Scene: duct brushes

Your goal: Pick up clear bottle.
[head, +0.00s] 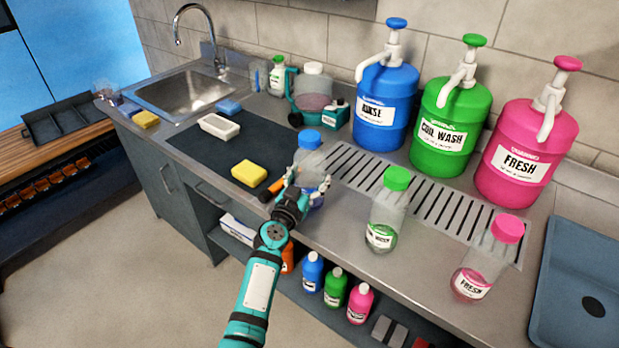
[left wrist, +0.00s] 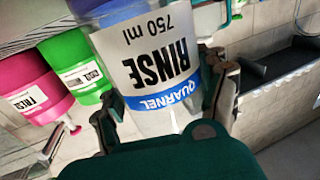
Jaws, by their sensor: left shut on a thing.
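A clear bottle (head: 312,160) with a blue cap stands upright at the counter's front, left of the slotted drain; I cannot tell if its base touches the counter. My left gripper (head: 303,187) is shut around its body from the front. In the left wrist view the clear bottle (left wrist: 150,62), labelled RINSE, is between the fingers of my left gripper (left wrist: 165,112). Two other clear bottles stand to the right: a green-capped bottle (head: 386,215) and a pink-capped bottle (head: 482,262). My right gripper is not in view.
Large blue (head: 384,105), green (head: 449,125) and pink (head: 523,150) pump jugs stand along the wall. A yellow sponge (head: 249,174) and an orange-handled brush (head: 271,190) lie left of the held bottle. A sink (head: 190,90) is at the back left.

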